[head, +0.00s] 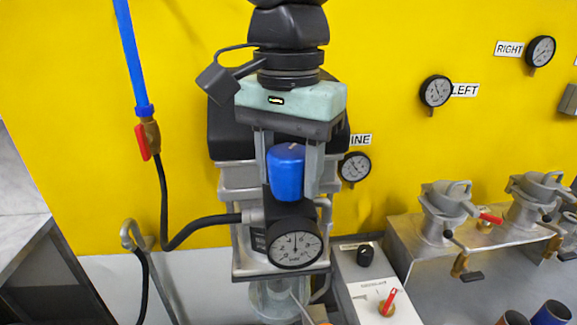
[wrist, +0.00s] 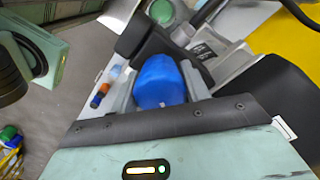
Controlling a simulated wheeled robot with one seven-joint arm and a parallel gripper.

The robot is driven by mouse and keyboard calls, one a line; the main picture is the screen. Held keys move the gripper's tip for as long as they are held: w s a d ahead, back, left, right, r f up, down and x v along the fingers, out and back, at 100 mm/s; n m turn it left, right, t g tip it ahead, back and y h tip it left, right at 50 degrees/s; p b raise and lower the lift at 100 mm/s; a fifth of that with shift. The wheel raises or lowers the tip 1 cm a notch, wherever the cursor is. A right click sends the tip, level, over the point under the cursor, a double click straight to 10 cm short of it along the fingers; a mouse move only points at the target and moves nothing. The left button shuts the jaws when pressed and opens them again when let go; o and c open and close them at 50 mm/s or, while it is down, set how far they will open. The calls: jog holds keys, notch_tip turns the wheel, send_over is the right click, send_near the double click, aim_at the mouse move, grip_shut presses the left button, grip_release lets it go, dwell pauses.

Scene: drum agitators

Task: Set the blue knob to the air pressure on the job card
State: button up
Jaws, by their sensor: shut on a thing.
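The blue knob (head: 287,172) stands upright on top of the air regulator, and it also shows in the wrist view (wrist: 160,82). My gripper (head: 287,165) comes down from above with one finger on each side of the knob, shut on it. In the wrist view the gripper (wrist: 160,90) has its fingers along both sides of the knob. The regulator's round pressure gauge (head: 294,243) has a white face below the knob. Its needle points roughly straight up, but the numbers are too small to read. I cannot make out a job card in either view.
A blue air line (head: 130,50) with a red-handled valve (head: 147,138) hangs at the left. Wall gauges (head: 436,91) with labels are on the yellow wall at right. A control box (head: 377,290) with a red switch stands right of the regulator. Metal drum fittings (head: 447,212) are further right.

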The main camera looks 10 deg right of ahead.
aim_at(289, 150)
jog(key=shift+w+r, duration=0.1)
jog(key=shift+r, duration=0.05)
jog(key=o, duration=1)
jog(key=shift+c, duration=0.2)
notch_tip(289, 150, up, 17)
jog(key=b, duration=0.1)
jog(key=shift+r, duration=0.15)
